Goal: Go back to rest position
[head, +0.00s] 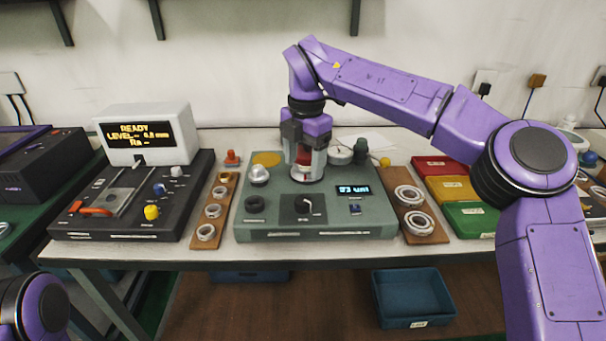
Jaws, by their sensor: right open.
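My right gripper (307,160) points down over the top of the green-grey machine (315,229), near its middle. My right arm reaches in from the right and bends down to the gripper. Only a purple joint of my left arm (35,308) shows at the bottom left. My left gripper is out of view.
A wooden board with several rings (207,233) lies left of the machine, and another board with larger rings (416,226) lies right. A tester with a READY display (144,134) stands left. Red, yellow and green bins (470,219) stand right. A blue bin (412,297) sits below the table.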

